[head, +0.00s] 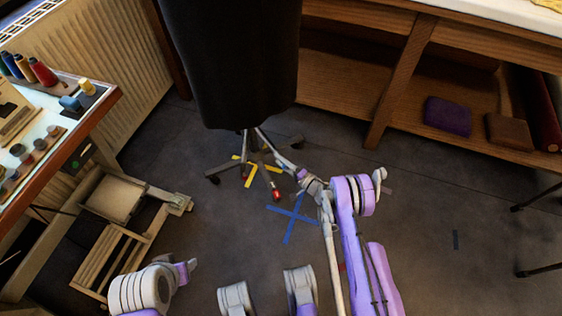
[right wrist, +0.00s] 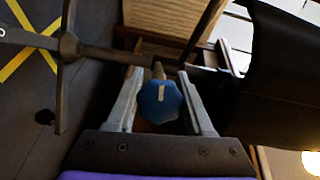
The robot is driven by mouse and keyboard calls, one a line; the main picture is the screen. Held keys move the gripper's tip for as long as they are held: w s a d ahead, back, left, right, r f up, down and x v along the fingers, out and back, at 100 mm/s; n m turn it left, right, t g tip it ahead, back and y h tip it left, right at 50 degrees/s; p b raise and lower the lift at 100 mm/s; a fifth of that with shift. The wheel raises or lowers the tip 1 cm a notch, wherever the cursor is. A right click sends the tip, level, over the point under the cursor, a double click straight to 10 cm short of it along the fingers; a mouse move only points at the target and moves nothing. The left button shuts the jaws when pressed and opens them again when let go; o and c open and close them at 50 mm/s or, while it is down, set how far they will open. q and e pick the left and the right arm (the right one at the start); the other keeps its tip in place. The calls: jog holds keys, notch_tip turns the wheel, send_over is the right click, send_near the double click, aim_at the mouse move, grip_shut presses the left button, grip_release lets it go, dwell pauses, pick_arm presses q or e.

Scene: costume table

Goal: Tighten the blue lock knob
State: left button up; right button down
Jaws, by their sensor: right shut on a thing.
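The blue lock knob (right wrist: 160,101) shows in the right wrist view, on a dark shaft beside the stand's pole (right wrist: 110,53). My right gripper (right wrist: 160,95) is shut on the knob, with one grey finger on each side of it. In the head view my right gripper (head: 270,146) reaches to the stand's base under the black dress form (head: 245,60); the knob cannot be made out there. My left gripper (head: 190,266) is at the lower left, away from the stand, and its jaws are too small to read.
The stand's wheeled legs (head: 226,171) spread over a yellow floor cross (head: 236,158). A blue tape cross (head: 292,217) lies on open floor. A wooden rack (head: 115,260) and a spool table (head: 75,125) are at left, a shelf unit (head: 400,80) at back right.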

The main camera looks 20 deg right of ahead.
dwell(0.3)
jog(key=shift+c, duration=1.7)
grip_release()
pick_arm(q)
jog(key=shift+s, duration=0.1)
pick_arm(e)
jog(key=shift+s, duration=0.1)
